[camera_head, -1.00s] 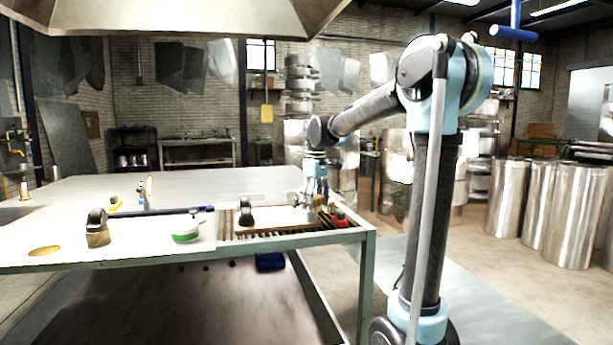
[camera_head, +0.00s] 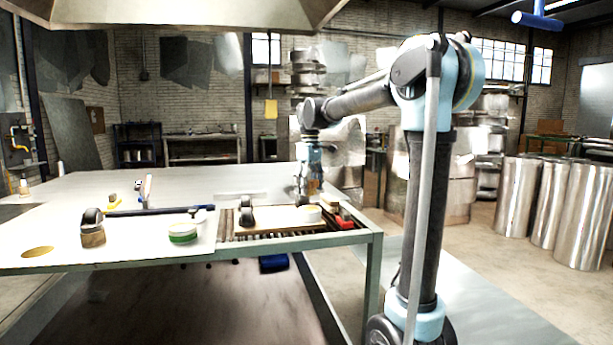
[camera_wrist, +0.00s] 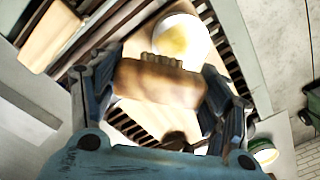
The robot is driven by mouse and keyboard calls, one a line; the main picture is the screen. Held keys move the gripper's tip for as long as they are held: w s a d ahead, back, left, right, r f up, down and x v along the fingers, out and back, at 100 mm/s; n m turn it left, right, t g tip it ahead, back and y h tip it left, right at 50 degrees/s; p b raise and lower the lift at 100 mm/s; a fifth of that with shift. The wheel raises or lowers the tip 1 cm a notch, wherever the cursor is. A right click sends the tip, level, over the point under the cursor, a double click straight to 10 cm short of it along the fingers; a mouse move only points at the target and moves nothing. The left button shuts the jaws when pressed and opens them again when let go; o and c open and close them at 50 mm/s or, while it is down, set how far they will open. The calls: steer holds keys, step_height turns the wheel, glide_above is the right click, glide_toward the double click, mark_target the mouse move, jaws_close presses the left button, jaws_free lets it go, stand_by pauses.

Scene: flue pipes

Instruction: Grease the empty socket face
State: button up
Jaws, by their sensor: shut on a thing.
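My gripper (camera_wrist: 160,85) is shut on a tan wooden block-shaped brush (camera_wrist: 160,83), held between both fingers, with short bristle tufts along one edge. In the head view my gripper (camera_head: 308,195) hangs above the right part of the bench. A white round dish with a yellow patch, perhaps grease, (camera_wrist: 183,40) lies just beyond the bristles; whether they touch it I cannot tell. The dish (camera_head: 308,214) sits on a pale board (camera_head: 280,222). A dark curved piece (camera_head: 247,211) stands on the board's left. Another (camera_head: 92,228) stands farther left on a wooden base. No socket face is clearly identifiable.
The bench (camera_head: 130,255) has a slatted right end. A green-banded tin (camera_head: 183,233) stands near its front, red items (camera_head: 345,222) at its right edge. A long dark bar (camera_head: 150,211) lies behind the tin. The bench's far side is mostly clear.

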steer(key=shift+d+r, duration=0.15)
steer(key=shift+r, duration=2.2)
